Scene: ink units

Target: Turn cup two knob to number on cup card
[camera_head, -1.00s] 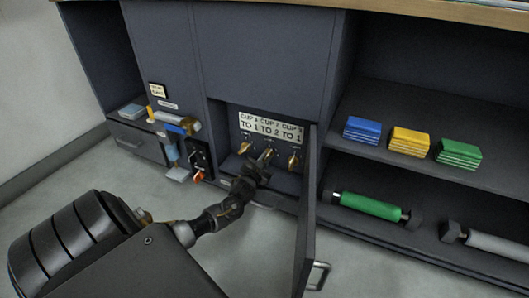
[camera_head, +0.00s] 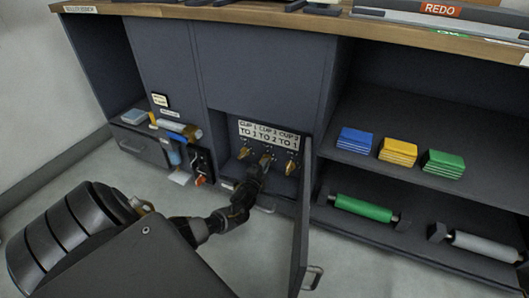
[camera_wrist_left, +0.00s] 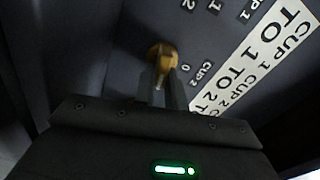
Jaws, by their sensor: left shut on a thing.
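The white cup card (camera_head: 281,139) is on the back wall of the open compartment and reads CUP 1 TO 1, CUP 2 TO 2, CUP 3 TO 1. Below it are three brass knobs: the left knob (camera_head: 243,153), the middle cup two knob (camera_head: 268,157) and the right knob (camera_head: 291,168). My left gripper (camera_head: 264,166) reaches into the compartment and is shut on the cup two knob. In the left wrist view, the cup two knob (camera_wrist_left: 162,53) sits between the fingertips, near a CUP 2 label and a 0 mark. My right gripper is not in view.
The open cabinet door (camera_head: 302,225) stands close to the right of my left arm. Shelves at right hold blue (camera_head: 356,141), yellow (camera_head: 397,151) and green (camera_head: 443,164) stacks, with a green roller (camera_head: 365,208) and a grey roller (camera_head: 485,246) below.

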